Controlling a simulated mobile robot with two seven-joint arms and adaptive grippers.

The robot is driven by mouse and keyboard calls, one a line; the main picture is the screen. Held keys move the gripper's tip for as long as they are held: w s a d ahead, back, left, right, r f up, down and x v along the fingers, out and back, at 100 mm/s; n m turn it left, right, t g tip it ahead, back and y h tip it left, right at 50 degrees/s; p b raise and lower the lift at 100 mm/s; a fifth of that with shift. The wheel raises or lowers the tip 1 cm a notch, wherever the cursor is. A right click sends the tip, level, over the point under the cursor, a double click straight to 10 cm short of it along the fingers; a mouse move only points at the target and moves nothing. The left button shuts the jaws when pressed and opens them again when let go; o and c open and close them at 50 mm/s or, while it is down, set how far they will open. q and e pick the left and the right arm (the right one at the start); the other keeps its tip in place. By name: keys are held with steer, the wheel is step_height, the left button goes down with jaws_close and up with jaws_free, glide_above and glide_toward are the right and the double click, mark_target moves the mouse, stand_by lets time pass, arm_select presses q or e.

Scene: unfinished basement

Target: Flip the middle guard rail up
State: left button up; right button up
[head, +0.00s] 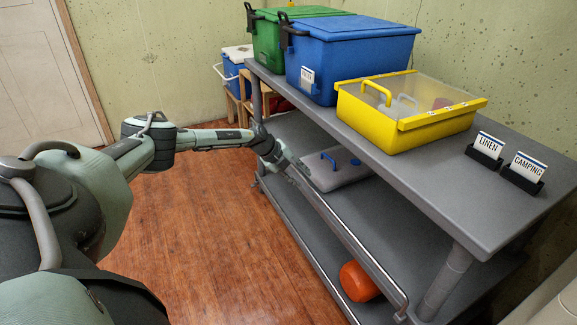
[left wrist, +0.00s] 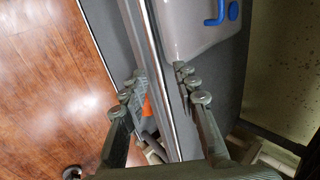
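The guard rail (head: 352,240) is a long, thin metal bar along the front of the grey shelf unit, with a bent near end. My left gripper (head: 287,164) reaches the far part of this rail. In the left wrist view the rail (left wrist: 158,85) runs lengthwise between the two spread fingers of my left gripper (left wrist: 160,84). One finger is on the floor side and the other on the shelf side. The fingers look open, with gaps to the bar; whether either touches it is hard to tell. My right gripper is not in view.
A grey case with a blue handle (head: 335,174) lies on the shelf behind the rail. An orange object (head: 358,282) is lower down. A yellow bin (head: 400,124), blue bin (head: 352,62) and green bin (head: 268,40) stand on top. The wooden floor (head: 215,240) in front is clear.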

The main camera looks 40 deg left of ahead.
arm_select(q)
steer(key=v, duration=0.7)
steer(key=shift+r, duration=0.15)
steer(key=shift+s, duration=0.1)
